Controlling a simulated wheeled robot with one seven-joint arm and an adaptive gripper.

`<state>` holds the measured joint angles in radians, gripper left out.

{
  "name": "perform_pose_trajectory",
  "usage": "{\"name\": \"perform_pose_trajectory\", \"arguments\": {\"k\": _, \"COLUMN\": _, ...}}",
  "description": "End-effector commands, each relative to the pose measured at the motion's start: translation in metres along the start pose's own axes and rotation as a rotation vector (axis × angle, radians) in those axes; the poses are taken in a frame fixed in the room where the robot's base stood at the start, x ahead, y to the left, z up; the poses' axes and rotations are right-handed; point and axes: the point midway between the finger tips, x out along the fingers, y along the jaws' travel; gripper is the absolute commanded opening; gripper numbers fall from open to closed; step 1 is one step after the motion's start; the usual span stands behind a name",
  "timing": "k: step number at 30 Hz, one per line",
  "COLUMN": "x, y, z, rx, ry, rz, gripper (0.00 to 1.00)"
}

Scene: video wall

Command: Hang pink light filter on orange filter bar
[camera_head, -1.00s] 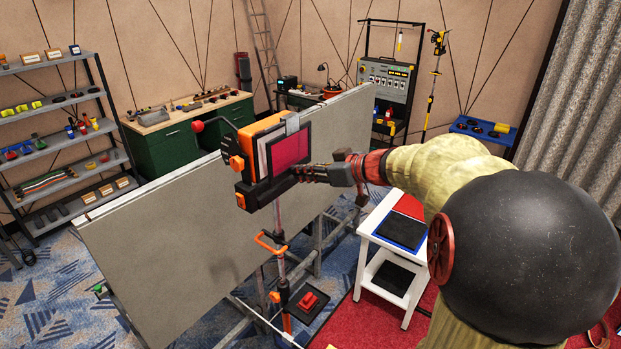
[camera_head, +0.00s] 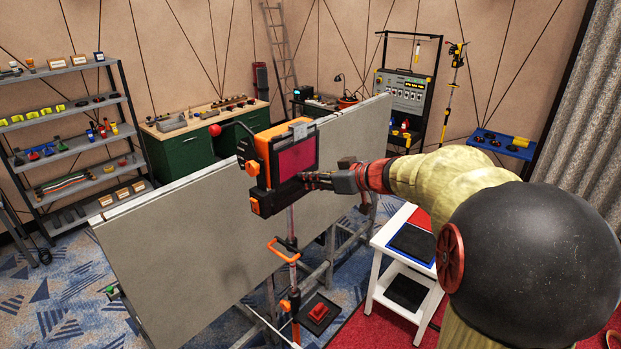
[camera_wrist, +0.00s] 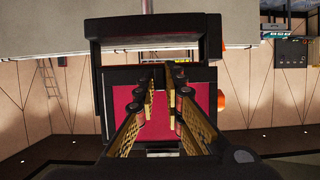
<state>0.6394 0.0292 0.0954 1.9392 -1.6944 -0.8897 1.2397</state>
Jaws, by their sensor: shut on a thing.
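The pink light filter (camera_head: 297,158) is a magenta sheet in a black frame with a grey clip at its top. It stands upright before the orange-and-black lamp (camera_head: 258,150) in the head view, covering most of its front. My gripper (camera_head: 306,178) is at the filter's lower right edge, shut on it. In the wrist view the pink sheet (camera_wrist: 203,97) shows behind and between my two gold-padded fingers (camera_wrist: 162,92). I cannot tell whether the clip is hooked or touching the lamp.
A large grey panel (camera_head: 190,232) stands on a metal frame behind the lamp stand. A white side table (camera_head: 378,240) with dark pads is at right. Shelves (camera_head: 75,150) and a green workbench (camera_head: 180,155) are farther back at left.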

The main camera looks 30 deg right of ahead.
Motion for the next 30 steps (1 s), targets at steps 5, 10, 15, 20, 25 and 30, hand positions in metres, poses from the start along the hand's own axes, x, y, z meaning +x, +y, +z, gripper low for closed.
{"name": "perform_pose_trajectory", "arguments": {"k": 5, "x": 0.0, "y": 0.0, "z": 0.0, "rx": 0.0, "ry": 0.0, "rz": 0.0, "gripper": 0.15}}
{"name": "perform_pose_trajectory", "arguments": {"k": 10, "x": 0.0, "y": 0.0, "z": 0.0, "rx": 0.0, "ry": 0.0, "rz": 0.0, "gripper": 0.24}}
{"name": "perform_pose_trajectory", "arguments": {"k": 15, "x": 0.0, "y": 0.0, "z": 0.0, "rx": 0.0, "ry": 0.0, "rz": 0.0, "gripper": 0.31}}
{"name": "perform_pose_trajectory", "arguments": {"k": 20, "x": 0.0, "y": 0.0, "z": 0.0, "rx": 0.0, "ry": 0.0, "rz": 0.0, "gripper": 0.31}}
{"name": "perform_pose_trajectory", "arguments": {"k": 25, "x": -0.005, "y": 0.001, "z": 0.0, "rx": 0.0, "ry": 0.0, "rz": 0.001, "gripper": 0.31}}
{"name": "perform_pose_trajectory", "arguments": {"k": 30, "x": -0.029, "y": 0.001, "z": -0.001, "rx": -0.001, "ry": 0.001, "rz": 0.004, "gripper": 0.31}}
